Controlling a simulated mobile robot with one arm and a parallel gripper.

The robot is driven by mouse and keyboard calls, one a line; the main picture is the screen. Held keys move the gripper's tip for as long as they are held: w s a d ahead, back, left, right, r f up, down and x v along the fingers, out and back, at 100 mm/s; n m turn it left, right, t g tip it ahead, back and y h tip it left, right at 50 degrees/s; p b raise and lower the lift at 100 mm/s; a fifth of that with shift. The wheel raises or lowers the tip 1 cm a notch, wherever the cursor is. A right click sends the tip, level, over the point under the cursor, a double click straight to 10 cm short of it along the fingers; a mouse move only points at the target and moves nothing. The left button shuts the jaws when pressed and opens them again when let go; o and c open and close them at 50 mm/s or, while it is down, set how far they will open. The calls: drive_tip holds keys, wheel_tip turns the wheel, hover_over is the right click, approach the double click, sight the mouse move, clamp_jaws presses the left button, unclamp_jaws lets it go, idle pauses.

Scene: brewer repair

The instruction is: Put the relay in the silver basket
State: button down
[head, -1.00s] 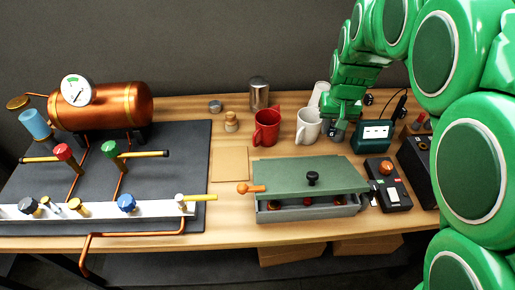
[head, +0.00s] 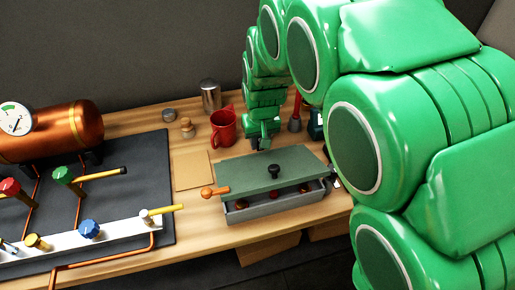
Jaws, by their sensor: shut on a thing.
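My gripper (head: 263,146) points down just behind the green-lidded box, to the right of the red mug. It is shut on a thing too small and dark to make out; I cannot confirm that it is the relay. I cannot pick out a silver basket for sure. The grey box (head: 285,208) has a green lid (head: 250,170) with a black knob (head: 274,171). The lid is set back, and the box's front part is open, with small dark and reddish things inside. A silver cylinder (head: 210,97) stands at the back of the table.
The red mug (head: 222,128) stands left of my gripper. A tan card (head: 192,170) lies left of the box. A copper boiler (head: 55,130) and piping with valves fill the left. A red-handled thing (head: 297,110) and a dark green device (head: 316,122) are partly hidden by my arm.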

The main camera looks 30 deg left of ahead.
sight(259, 149)
drive_tip(key=shift+f, duration=1.9)
drive_tip(key=shift+f, duration=0.15)
drive_tip(key=c, duration=0.9)
unclamp_jaws()
drive_tip(key=shift+s+d+r, duration=0.2)
drive_tip(key=shift+r, duration=1.85)
drive_tip(key=shift+s+d+r, duration=0.25)
drive_tip(key=shift+r, duration=1.75)
drive_tip(key=shift+s+d+r, duration=0.2)
drive_tip(key=shift+r, duration=1.85)
